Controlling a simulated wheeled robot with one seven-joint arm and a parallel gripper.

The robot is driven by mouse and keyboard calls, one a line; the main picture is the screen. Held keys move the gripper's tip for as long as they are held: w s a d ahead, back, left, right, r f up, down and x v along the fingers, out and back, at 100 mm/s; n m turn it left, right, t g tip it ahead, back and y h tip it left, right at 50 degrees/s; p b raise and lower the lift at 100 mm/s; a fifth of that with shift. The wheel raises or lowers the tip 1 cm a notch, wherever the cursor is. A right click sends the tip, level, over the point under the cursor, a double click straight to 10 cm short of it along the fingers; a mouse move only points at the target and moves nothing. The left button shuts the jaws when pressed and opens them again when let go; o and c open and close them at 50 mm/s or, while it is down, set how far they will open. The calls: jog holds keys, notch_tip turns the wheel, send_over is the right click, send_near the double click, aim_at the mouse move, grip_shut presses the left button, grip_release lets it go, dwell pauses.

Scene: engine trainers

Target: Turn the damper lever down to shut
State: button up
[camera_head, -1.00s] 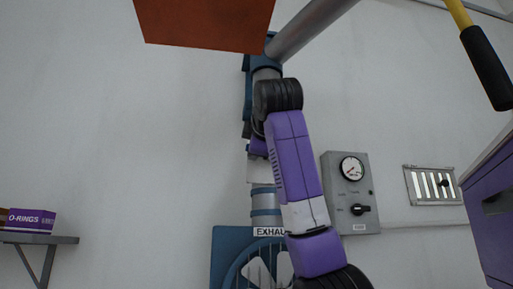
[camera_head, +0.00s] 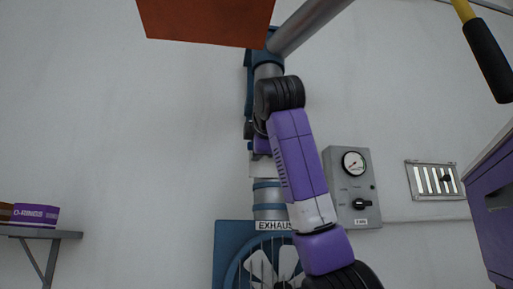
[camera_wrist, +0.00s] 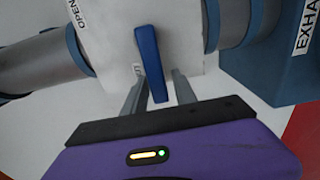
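The damper lever (camera_wrist: 152,65) is a blue bar on the white damper housing (camera_wrist: 115,50), which sits in the grey duct. In the wrist view it extends from the housing toward my gripper (camera_wrist: 158,85). My gripper is open, one grey finger on each side of the lever's lower part. A narrow gap shows on both sides; contact is not clear. An OPEN label (camera_wrist: 83,14) is at upper left; another label by the lever is partly covered. In the head view the housing (camera_head: 262,168) is partly behind my arm, and the lever cannot be made out.
The exhaust fan (camera_head: 262,262) is below the housing. A gauge panel (camera_head: 351,188) and a vent grille (camera_head: 434,180) are on the wall to the right. A shelf (camera_head: 40,233) with an O-rings box (camera_head: 34,214) is at left. An orange-brown panel (camera_head: 207,20) hangs overhead.

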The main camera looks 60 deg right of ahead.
jog(key=shift+o, duration=0.2)
jog(key=b+v, duration=0.2)
jog(key=v, duration=0.6)
jog(key=shift+b, duration=0.4)
jog(key=shift+a, duration=0.1)
